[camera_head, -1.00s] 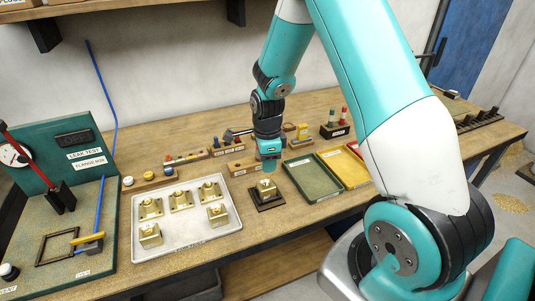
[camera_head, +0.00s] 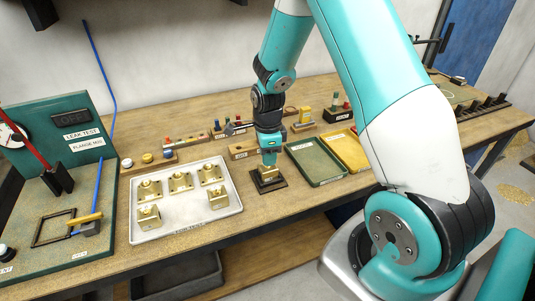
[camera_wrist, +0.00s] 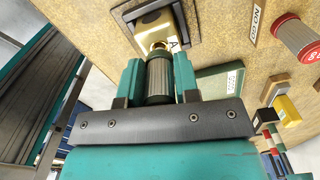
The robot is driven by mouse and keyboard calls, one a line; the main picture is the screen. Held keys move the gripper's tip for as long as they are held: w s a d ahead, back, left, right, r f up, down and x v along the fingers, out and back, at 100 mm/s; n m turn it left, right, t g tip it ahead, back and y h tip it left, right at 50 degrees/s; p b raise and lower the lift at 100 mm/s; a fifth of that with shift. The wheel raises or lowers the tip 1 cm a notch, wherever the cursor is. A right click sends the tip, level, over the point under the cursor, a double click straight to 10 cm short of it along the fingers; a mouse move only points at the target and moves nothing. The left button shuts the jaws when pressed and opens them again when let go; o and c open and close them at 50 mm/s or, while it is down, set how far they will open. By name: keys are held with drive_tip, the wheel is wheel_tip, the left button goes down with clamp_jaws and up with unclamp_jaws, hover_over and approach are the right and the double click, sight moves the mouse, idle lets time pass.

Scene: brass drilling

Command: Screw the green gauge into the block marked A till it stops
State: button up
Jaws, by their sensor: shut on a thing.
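My gripper (camera_wrist: 159,72) is shut on a knurled grey-green gauge (camera_wrist: 159,82), which stands between the two teal fingers in the wrist view. The brass block (camera_wrist: 152,22) with a label A lies just beyond the gauge's tip, in a dark square holder (camera_wrist: 187,18). A brass ring shows where the gauge meets the block; I cannot tell how deep the gauge sits. In the head view my gripper (camera_head: 269,156) is right above the block (camera_head: 267,174) on its dark holder (camera_head: 268,186). The gauge is hardly visible there.
A pale tray (camera_head: 190,232) with several brass blocks stands left of the holder. A green tray (camera_head: 317,161) and a yellow tray (camera_head: 347,150) lie to the right. Wooden racks stand behind. The leak test stand (camera_head: 75,150) is at the far left.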

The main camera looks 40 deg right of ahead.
drive_tip(key=shift+f, duration=0.4)
idle(1.4)
idle(0.4)
drive_tip(key=m, duration=0.5)
drive_tip(key=shift+m, duration=0.3)
drive_tip(key=m, duration=0.7)
drive_tip(key=shift+f+p, duration=0.1)
drive_tip(key=shift+p, duration=0.2)
drive_tip(key=o, duration=0.8)
drive_tip(key=shift+c, duration=0.2)
drive_tip(key=n, duration=0.5)
drive_tip(key=shift+n+p, duration=0.3)
drive_tip(key=n, duration=0.7)
